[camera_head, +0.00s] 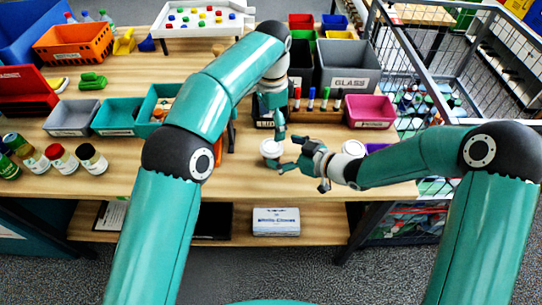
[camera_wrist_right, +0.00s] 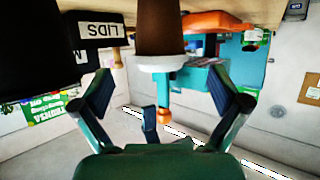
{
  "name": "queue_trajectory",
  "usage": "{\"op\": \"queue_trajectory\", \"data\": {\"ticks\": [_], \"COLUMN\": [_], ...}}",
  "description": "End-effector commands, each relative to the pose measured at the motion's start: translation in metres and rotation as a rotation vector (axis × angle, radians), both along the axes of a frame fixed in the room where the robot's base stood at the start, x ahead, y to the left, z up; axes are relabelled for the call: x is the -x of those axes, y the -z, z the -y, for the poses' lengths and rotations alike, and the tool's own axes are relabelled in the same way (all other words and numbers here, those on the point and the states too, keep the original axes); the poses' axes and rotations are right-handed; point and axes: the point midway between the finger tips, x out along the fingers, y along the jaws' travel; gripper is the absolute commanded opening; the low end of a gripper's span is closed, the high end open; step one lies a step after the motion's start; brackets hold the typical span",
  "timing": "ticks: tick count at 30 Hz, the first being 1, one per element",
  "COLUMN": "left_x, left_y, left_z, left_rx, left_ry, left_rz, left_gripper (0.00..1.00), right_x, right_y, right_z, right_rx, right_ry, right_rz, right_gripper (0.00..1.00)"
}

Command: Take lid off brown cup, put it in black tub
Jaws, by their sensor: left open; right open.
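The white lid (camera_head: 270,148) is on the brown cup (camera_wrist_right: 158,28), which stands on the table in front of the black tub. In the head view the cup's body is mostly hidden under the lid. The right wrist view shows the scene upside down, with the lid (camera_wrist_right: 160,63) fitted on the cup. My right gripper (camera_head: 286,156) is open just right of the cup, its fingers (camera_wrist_right: 165,98) spread toward it. My left gripper (camera_head: 281,131) is open, pointing down above and slightly right of the lid. The black tub (camera_wrist_right: 92,30), labelled LIDS, is partly hidden behind my left gripper in the head view.
Another white-lidded cup (camera_head: 353,147) is by my right wrist. A pink bin (camera_head: 370,111), a grey GLASS bin (camera_head: 347,66) and upright markers (camera_head: 311,98) are behind. Teal bins (camera_head: 118,115) and jars (camera_head: 91,158) are left. A wire cage (camera_head: 428,60) borders the right.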

Motion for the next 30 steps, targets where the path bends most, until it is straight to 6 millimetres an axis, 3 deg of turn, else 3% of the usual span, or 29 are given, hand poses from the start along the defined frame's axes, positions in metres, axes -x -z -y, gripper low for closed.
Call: {"op": "queue_trajectory", "data": {"ticks": [6,17,30], "left_x": [0.0,0.0,0.0], "left_y": [0.0,0.0,0.0], "left_z": [0.0,0.0,0.0], "left_rx": [0.0,0.0,0.0], "left_ry": [0.0,0.0,0.0], "left_rz": [0.0,0.0,0.0], "left_gripper": [0.9,0.9,0.9], "right_x": [-0.013,-0.015,-0.015], "right_y": [0.009,0.01,0.01], "right_z": [-0.016,-0.019,-0.018], "right_rx": [0.001,0.001,0.0], "right_ry": [-0.001,0.0,0.0], "right_rz": [-0.001,-0.001,-0.001], "right_gripper": [0.98,0.98,0.26]}}
